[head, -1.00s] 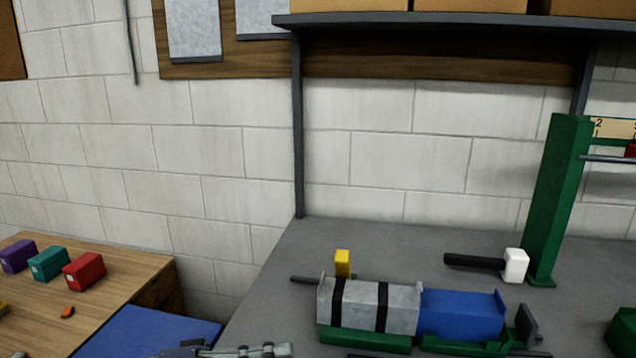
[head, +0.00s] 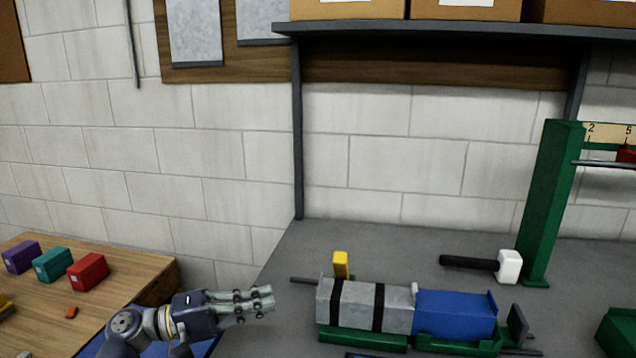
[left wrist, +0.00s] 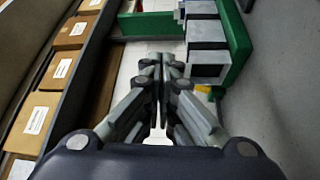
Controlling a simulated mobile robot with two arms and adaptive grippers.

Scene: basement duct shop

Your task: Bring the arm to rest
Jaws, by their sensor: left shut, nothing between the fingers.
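My left gripper (head: 270,298) is in the lower left of the head view, its arm coming in from the left. It is shut and empty, pointing right, apart from the duct pieces on the grey bench. In the left wrist view its fingers (left wrist: 160,62) are together with nothing between them. My right gripper is not in view.
On the grey bench (head: 275,335) a grey duct (head: 350,305) with black bands and a blue duct (head: 455,313) lie in a green fixture. A wooden table (head: 130,264) with coloured boxes is left.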

